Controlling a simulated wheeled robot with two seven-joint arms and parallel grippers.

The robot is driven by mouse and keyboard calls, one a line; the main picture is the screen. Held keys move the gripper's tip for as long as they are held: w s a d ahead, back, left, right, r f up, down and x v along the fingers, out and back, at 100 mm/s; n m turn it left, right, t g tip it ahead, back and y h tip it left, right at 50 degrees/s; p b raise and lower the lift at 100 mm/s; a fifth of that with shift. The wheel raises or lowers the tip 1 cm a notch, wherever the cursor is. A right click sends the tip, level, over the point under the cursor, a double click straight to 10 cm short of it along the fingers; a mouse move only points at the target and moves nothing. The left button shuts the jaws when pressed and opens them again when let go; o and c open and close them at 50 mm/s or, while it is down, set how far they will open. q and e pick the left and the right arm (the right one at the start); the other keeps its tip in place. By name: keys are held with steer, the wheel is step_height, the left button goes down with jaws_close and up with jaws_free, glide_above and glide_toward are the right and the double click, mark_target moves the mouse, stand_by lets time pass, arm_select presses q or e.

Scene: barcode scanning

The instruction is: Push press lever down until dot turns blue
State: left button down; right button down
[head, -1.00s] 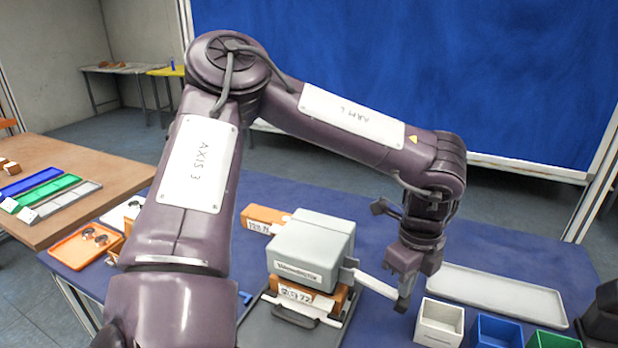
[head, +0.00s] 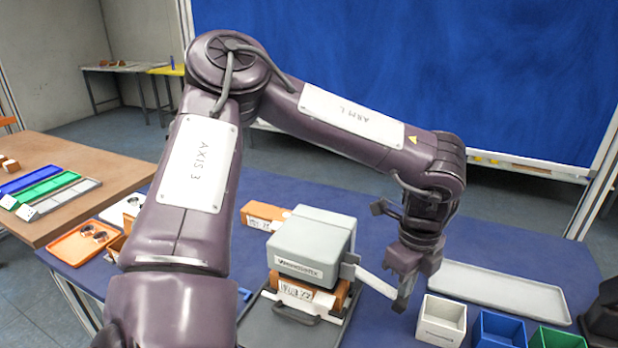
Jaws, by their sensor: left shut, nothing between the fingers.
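The press is a grey box-shaped head (head: 313,245) over a dark base plate (head: 275,328) on the blue table. An orange-brown block with a white label (head: 296,291) sits under the head. The pale press lever (head: 374,281) sticks out from the head's right side and slopes down to the right. My left gripper (head: 402,301) is shut and empty, pointing down at the lever's outer end. It looks to be touching the lever, but I cannot tell for certain. I cannot make out the dot. Of my right arm, only a dark part (head: 604,318) shows at the right edge.
A white box (head: 441,322), a blue box (head: 497,330) and a green box (head: 556,339) stand at the front right. A long grey tray (head: 502,291) lies behind them. Another orange box (head: 262,216) is behind the press. An orange tray (head: 80,246) is at left.

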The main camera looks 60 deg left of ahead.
arm_select(q)
step_height(320, 180, up, 14)
steer(key=p, duration=0.9)
steer(key=shift+r, duration=0.25)
